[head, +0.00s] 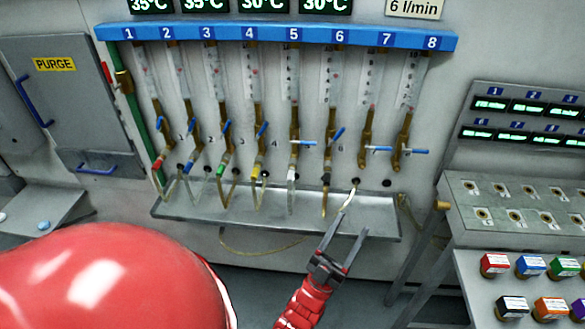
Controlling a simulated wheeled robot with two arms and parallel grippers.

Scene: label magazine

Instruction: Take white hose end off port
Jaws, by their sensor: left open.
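A white hose end (291,176) sits upright at the bottom of the brass tube under the number 5, with its hose dropping towards the tray (380,222). A pale, cream-coloured piece (349,197) shows at a wall port below and between numbers 6 and 7; I cannot tell whether it is another hose end. My left gripper (354,224) is open near the tray's right front, its fingers pointing up, just below this pale piece. It is to the right of and below the white hose end, apart from it. My right gripper is not in view.
Red, blue, green, yellow and black hose ends (326,180) hang under the other tubes, close together. Blue valve handles (304,142) stick out above them. A yellowish hose (250,250) loops below the tray. A sloped panel with coloured boxes (495,264) stands at right.

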